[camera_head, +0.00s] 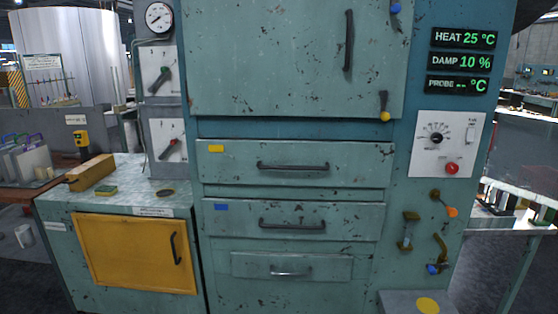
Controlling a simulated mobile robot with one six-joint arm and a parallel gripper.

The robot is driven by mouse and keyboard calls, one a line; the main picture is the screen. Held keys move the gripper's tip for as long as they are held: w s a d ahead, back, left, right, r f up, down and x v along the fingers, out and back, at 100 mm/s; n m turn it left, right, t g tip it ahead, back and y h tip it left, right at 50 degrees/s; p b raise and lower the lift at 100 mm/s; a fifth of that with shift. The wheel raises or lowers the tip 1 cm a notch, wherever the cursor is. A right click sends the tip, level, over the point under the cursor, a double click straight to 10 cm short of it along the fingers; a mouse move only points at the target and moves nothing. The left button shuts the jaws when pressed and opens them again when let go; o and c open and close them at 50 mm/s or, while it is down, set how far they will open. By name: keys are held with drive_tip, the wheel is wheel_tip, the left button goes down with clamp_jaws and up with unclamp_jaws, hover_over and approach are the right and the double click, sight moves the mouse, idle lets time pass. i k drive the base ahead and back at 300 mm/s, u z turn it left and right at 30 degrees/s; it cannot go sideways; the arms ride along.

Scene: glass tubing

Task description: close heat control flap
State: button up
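No label readable here names the heat control flap, so I cannot tell which part it is. A HEAT display (463,39) at upper right reads 25 °C. At lower right are an orange-tipped lever (445,203) and a blue-tipped lever (439,256). A yellow-tipped latch (384,106) hangs at the upper door (290,60), which looks shut. My gripper is not in view.
Several drawers, including a yellow-tagged one (293,165) and a blue-tagged one (292,221), look shut. A yellow door (135,252) fronts the low cabinet at left. A grey ledge (400,303) stands at bottom right.

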sight(553, 120)
drive_tip(key=u, duration=0.4)
drive_tip(key=k, duration=0.15)
drive_tip(key=z, duration=2.85)
drive_tip(key=i, duration=1.85)
